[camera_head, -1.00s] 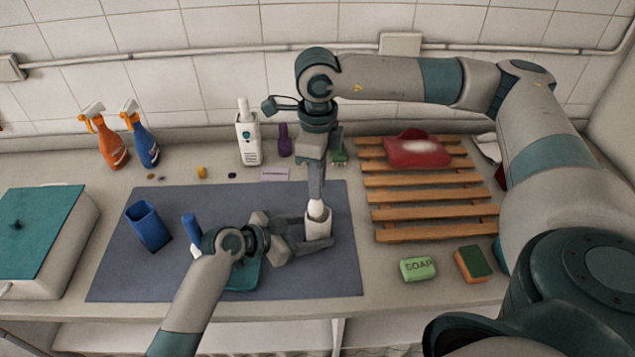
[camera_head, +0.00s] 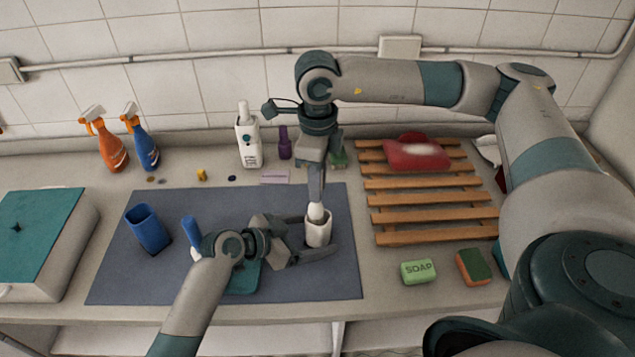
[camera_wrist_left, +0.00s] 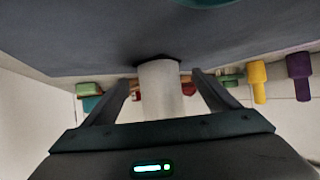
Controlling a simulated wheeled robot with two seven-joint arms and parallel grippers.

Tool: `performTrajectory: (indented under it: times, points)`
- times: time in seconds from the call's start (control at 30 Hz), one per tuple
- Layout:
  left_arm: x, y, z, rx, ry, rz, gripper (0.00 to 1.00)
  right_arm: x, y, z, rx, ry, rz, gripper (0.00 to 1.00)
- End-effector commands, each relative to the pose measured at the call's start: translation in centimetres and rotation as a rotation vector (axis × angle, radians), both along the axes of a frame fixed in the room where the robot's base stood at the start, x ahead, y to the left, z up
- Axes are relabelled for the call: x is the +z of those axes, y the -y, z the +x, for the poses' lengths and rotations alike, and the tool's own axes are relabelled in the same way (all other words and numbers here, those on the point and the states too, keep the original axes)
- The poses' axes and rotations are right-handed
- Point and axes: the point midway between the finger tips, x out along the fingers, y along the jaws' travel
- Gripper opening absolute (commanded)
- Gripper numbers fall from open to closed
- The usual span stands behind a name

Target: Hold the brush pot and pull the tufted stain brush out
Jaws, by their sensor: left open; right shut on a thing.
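The white brush pot (camera_head: 318,232) stands upright on the grey mat. The brush (camera_head: 317,211) is in it, with only its pale upper end showing above the rim; any tufts are hidden. My right gripper (camera_head: 317,198) points straight down and is shut on the top of the brush. My left gripper (camera_head: 312,246) is open low at the pot, one finger passing in front of it. In the left wrist view the pot (camera_wrist_left: 161,92) is between the two spread fingers, with gaps showing on both sides.
The grey mat (camera_head: 120,280) also bears a blue cup (camera_head: 150,232) and a blue-handled item (camera_head: 190,229) left of my left gripper. A wooden rack (camera_head: 425,210), green soap (camera_head: 418,271) and a sponge (camera_head: 474,266) are at right. Spray bottles (camera_head: 110,150) stand behind.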

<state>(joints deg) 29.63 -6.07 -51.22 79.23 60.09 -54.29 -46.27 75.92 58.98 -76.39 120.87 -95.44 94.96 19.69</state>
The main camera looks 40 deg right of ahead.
Motion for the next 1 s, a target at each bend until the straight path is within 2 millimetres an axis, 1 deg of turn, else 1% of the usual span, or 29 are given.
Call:
performTrajectory:
  times: [0.13, 0.27, 0.5, 0.7, 0.8, 1.0]
  points:
    - [0.2, -0.5, 0.1, 0.001, 0.0, 0.0, 0.81, 0.0, 0.0, 0.0, 0.0, 0.0, 0.0, 0.0]
    - [0.7, -1.5, 0.1, 0.001, 0.002, 0.0, 0.81, 0.0, 0.0, 0.0, 0.0, 0.0, 0.0, 0.0]
    - [2.3, -4.4, 0.1, 0.001, 0.002, 0.001, 0.81, 0.0, 0.0, 0.0, 0.0, 0.0, 0.0, 0.0]
    - [3.3, -6.2, 0.1, 0.001, 0.0, 0.0, 0.81, 0.0, 0.0, 0.0, 0.0, 0.0, 0.0, 0.0]
    - [3.5, -6.5, 0.0, 0.0, 0.0, 0.0, 0.81, 0.0, 0.0, 0.0, 0.0, 0.0, 0.0, 0.0]
    - [3.6, -6.6, 0.0, 0.0, 0.0, 0.0, 0.81, 0.0, 0.0, 0.0, 0.0, 0.0, 0.0, 0.0]
